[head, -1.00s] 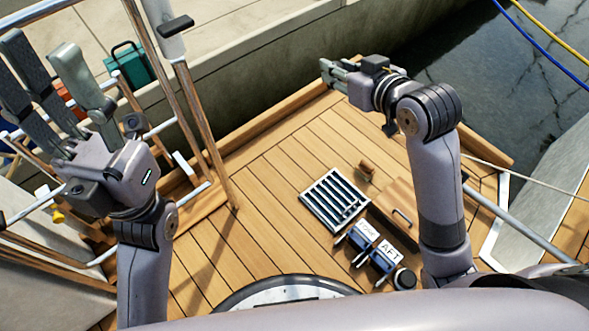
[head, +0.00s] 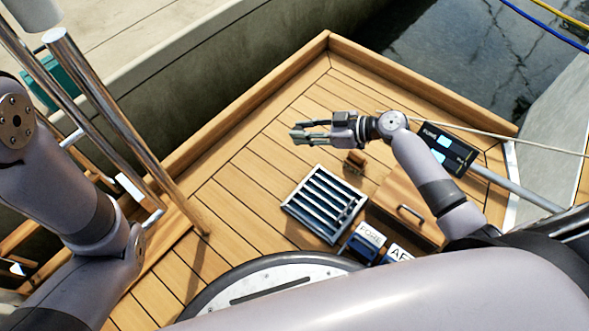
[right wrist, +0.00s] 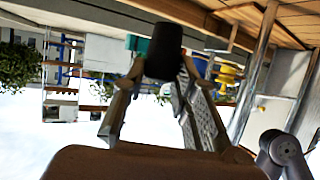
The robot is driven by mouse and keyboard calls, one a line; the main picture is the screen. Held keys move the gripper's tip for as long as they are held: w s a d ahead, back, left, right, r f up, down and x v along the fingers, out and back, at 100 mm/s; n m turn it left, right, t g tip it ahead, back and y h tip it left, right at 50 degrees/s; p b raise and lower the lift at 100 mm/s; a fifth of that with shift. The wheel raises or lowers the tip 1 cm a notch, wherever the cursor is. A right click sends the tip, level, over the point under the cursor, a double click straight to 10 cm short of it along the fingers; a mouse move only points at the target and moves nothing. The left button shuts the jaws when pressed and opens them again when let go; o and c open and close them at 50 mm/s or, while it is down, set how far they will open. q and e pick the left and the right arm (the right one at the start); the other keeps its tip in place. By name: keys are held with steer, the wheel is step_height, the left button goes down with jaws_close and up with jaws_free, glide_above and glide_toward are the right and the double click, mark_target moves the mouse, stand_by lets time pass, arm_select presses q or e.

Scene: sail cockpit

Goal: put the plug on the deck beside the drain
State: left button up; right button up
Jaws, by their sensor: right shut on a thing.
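A dark tapered plug (right wrist: 165,52) sits between the fingertips of my right gripper in the right wrist view. My right gripper (head: 298,133) is shut on it, with the fingers pointing left over the deck in the head view. The plug is too small to make out clearly there. A slatted metal grate, which looks like the drain (head: 291,207), lies in the wooden deck (head: 235,195). My right gripper appears beyond its far edge; its height above the deck is hard to judge. My left gripper is outside the head view; only my left arm shows.
A small brown block (head: 355,160) stands just beyond the grate. A wooden hatch with a handle (head: 411,215) and FORE and AFT labelled blocks (head: 366,236) are at its right. Steel rails (head: 120,125) rise at left. Bare deck lies left of the grate.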

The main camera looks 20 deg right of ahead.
step_height(320, 180, down, 17)
steer(key=b, duration=0.9)
steer(key=shift+b, duration=0.4)
steer(key=shift+r, duration=0.1)
steer(key=o, duration=1)
